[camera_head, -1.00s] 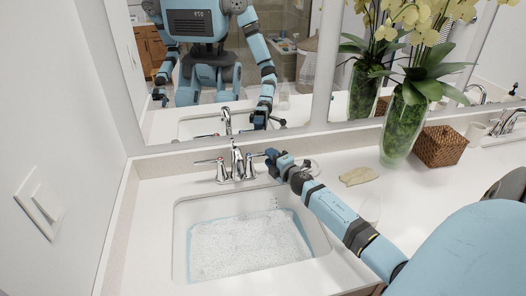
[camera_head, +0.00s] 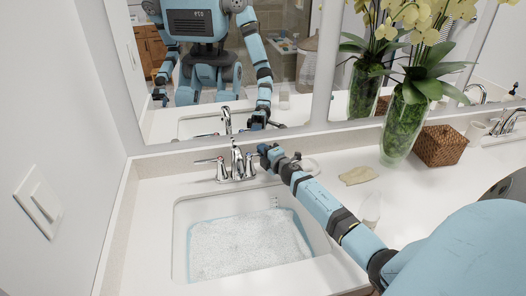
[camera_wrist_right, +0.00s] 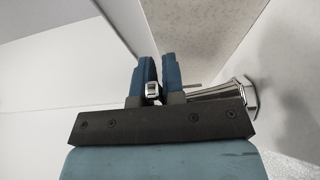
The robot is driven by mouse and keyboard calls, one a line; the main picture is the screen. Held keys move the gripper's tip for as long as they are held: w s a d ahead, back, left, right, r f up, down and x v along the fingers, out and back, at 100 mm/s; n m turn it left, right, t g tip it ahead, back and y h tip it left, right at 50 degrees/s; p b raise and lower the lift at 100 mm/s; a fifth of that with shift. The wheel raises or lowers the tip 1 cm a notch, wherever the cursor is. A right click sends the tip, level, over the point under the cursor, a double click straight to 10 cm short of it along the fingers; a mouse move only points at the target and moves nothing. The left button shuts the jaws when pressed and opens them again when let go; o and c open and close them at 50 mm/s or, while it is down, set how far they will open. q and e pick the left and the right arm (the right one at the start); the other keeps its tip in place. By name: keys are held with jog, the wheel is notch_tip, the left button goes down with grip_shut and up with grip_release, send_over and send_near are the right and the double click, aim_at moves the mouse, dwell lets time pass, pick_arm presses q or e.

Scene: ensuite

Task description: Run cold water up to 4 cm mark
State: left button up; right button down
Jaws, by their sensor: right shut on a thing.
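The sink basin (camera_head: 180,215) is set in the white counter and holds a pale, speckled layer of water (camera_head: 248,245) with a blue edge. My right gripper (camera_head: 264,149) is at the right handle. In the right wrist view, the fingers of my right gripper (camera_wrist_right: 157,82) are shut on the chrome lever end (camera_wrist_right: 152,89), with the handle's base (camera_wrist_right: 243,95) to the right. My left gripper is not directly in view.
A vase of orchids (camera_head: 403,125), a woven basket (camera_head: 440,146) and a folded cloth (camera_head: 357,175) stand or lie on the right counter. A clear cup (camera_head: 371,208) is close to my right forearm. The mirror (camera_head: 300,60) rises behind the faucet.

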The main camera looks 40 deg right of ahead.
jog(key=shift+s+a+m+h, duration=0.2)
jog(key=shift+s+m+h, duration=0.2)
jog(key=shift+m+h, duration=0.55)
jog(key=h, duration=0.1)
jog(key=m+g+h, duration=0.1)
jog(key=h, duration=0.1)
jog(key=shift+s+a+f, duration=0.15)
jog(key=shift+s+f, duration=0.05)
jog(key=shift+s, duration=0.1)
jog(key=shift+s+r+m+g+h+b, duration=0.15)
jog(key=shift+s+m+g+h+b, duration=0.1)
jog(key=shift+m+g+h+b, duration=0.25)
jog(key=c, duration=1.2)
grip_release()
jog(key=v, duration=1.3)
jog(key=shift+s+a, duration=0.2)
jog(key=shift+s, duration=0.15)
